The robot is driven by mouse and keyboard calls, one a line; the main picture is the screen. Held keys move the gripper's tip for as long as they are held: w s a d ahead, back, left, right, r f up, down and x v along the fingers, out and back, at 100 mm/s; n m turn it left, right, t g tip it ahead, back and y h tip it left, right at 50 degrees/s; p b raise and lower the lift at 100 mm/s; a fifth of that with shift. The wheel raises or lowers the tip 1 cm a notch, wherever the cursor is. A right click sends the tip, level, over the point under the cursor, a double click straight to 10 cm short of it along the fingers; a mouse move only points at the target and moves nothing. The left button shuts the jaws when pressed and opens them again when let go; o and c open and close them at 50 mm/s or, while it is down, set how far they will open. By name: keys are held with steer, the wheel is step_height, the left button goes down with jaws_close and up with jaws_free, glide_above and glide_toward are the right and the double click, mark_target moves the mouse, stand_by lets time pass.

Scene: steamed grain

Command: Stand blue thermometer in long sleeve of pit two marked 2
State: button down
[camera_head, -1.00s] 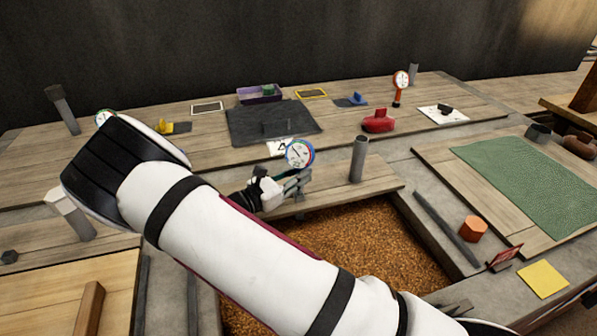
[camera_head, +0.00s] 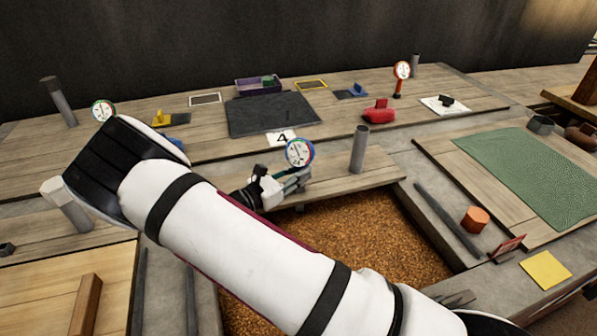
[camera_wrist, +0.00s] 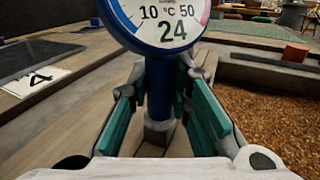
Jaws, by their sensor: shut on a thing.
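My gripper (camera_head: 288,182) is shut on the blue thermometer (camera_head: 299,152), above the wooden board at the pit's back edge. In the wrist view the thermometer's blue stem (camera_wrist: 160,92) is upright between the teal finger pads, with the dial cut off at the top. A grey collar (camera_wrist: 158,134) shows at the stem's foot; whether the stem is inside it I cannot tell. A tall grey sleeve (camera_head: 359,150) stands upright and empty-looking on the same board, right of my gripper. A card marked 4 (camera_head: 282,138) lies behind the dial. I cannot make out a 2.
A pit of brown grain (camera_head: 370,240) lies in front. More grey sleeves stand at far left (camera_head: 60,104) and near left (camera_head: 68,207). A red thermometer (camera_head: 402,72) and a green-rimmed one (camera_head: 103,111) stand at the back. A red object (camera_head: 379,114) lies behind the tall sleeve.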

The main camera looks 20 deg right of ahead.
steer(key=c, duration=1.4)
jaws_free()
steer(key=shift+a, duration=0.1)
steer(key=v, duration=1.2)
